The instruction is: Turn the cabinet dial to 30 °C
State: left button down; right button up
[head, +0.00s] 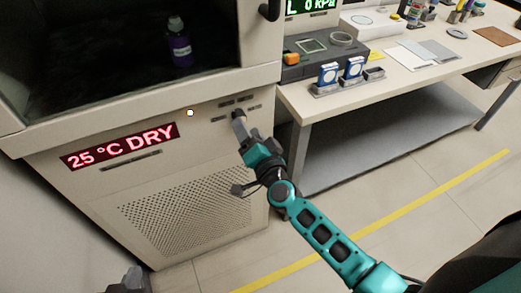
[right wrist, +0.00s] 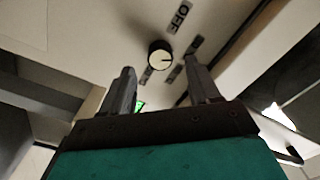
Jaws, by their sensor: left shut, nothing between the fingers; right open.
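The cabinet (head: 190,170) stands at the left in the head view, with a red lit display (head: 120,146) reading "25 °C DRY". The dial (right wrist: 160,54), a round knob with a black rim and pale face, shows in the right wrist view among dark labels, one reading "OFF" (right wrist: 180,16). My right gripper (head: 240,118) is open at the cabinet's upper right front; its fingers hide the dial in the head view. In the right wrist view the dial lies just beyond and between the fingertips, seemingly apart from them. My left gripper (head: 128,280) is shut and empty at the bottom edge, partly cut off.
A purple bottle (head: 179,45) stands inside the cabinet's dark chamber. A small white light (head: 190,113) is on the front. A bench (head: 400,85) with instruments and small items stands to the right. The floor in front is clear, with a yellow line (head: 400,204).

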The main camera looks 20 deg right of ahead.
jog(key=s, duration=0.8)
jog(key=shift+s+d, duration=0.15)
jog(key=shift+s, duration=0.15)
jog(key=s+d+f+n+g+y, duration=0.1)
jog(key=s+f+n+g, duration=0.6)
jog(key=s+f+n, duration=0.3)
jog(key=shift+s+d+f+n+y, duration=0.15)
jog(key=shift+s+f+n+y, duration=0.2)
jog(key=shift+s+n, duration=0.65)
jog(key=shift+w, duration=0.25)
